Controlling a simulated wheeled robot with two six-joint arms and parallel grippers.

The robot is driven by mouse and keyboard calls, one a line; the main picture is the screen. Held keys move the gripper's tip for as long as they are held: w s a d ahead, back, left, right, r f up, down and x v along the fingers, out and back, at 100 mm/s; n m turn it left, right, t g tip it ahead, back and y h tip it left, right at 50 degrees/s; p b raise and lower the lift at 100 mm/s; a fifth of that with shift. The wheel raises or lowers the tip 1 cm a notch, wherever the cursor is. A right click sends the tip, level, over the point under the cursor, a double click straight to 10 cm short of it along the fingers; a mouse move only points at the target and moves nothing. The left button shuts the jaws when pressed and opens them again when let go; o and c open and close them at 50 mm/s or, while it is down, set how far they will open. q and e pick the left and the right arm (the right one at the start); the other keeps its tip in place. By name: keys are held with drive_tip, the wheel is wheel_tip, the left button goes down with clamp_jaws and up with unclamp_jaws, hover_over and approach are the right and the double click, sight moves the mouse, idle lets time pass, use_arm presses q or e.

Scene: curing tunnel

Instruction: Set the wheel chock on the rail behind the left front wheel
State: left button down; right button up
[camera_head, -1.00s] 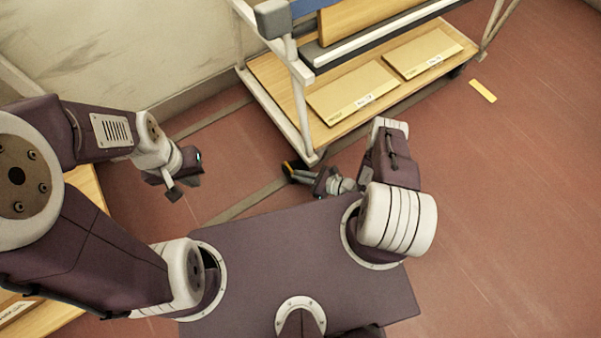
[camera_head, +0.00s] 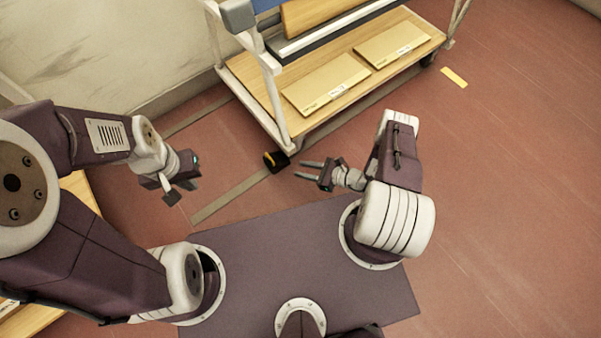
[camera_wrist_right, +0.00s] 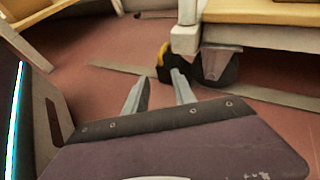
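The black-and-yellow wheel chock (camera_head: 277,161) sits on the floor rail (camera_head: 240,193) at the cart's near corner post. In the right wrist view the chock (camera_wrist_right: 166,66) is right beside the dark cart wheel (camera_wrist_right: 216,64); I cannot tell whether they touch. In the head view the corner post hides that wheel. My right gripper (camera_head: 309,169) is open and empty, to the right of the chock, with a gap between. Its two fingers (camera_wrist_right: 158,92) show apart in the wrist view. My left gripper (camera_head: 178,192) hangs at the left, far from the chock; its finger gap is unclear.
The white-framed cart (camera_head: 273,95) carries flat boxes (camera_head: 325,84) on its wooden lower shelf. A second wheel (camera_head: 428,60) shows at its far right. A yellow floor mark (camera_head: 454,77) lies beyond. Red floor to the right is free. A wooden surface (camera_head: 80,190) stands at left.

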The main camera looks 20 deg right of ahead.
drive_tip(key=s+a+r+n+g+h, duration=0.1)
drive_tip(key=s+r+n+g, duration=0.2)
drive_tip(key=r+n+g, duration=0.45)
drive_tip(key=s+a+r+n+g+h, duration=0.1)
drive_tip(key=s+r+n+g, duration=0.3)
drive_tip(key=r, duration=0.6)
use_arm(q)
drive_tip(key=shift+s+d, duration=0.2)
drive_tip(key=shift+s, duration=0.1)
use_arm(e)
drive_tip(key=s+d+r+n+t+h, duration=0.1)
drive_tip(key=d+r+n+t+h, duration=0.1)
drive_tip(key=r+n, duration=0.5)
drive_tip(key=s+d+r+n+t+h, duration=0.2)
drive_tip(key=d+r+n+h, duration=0.2)
drive_tip(key=r+n+h, duration=0.2)
drive_tip(key=shift+s+d+r+n+h, duration=0.3)
drive_tip(key=shift+d+r+n, duration=0.05)
drive_tip(key=shift+r, duration=0.1)
use_arm(q)
drive_tip(key=shift+r, duration=0.2)
use_arm(e)
drive_tip(key=shift+r, duration=0.15)
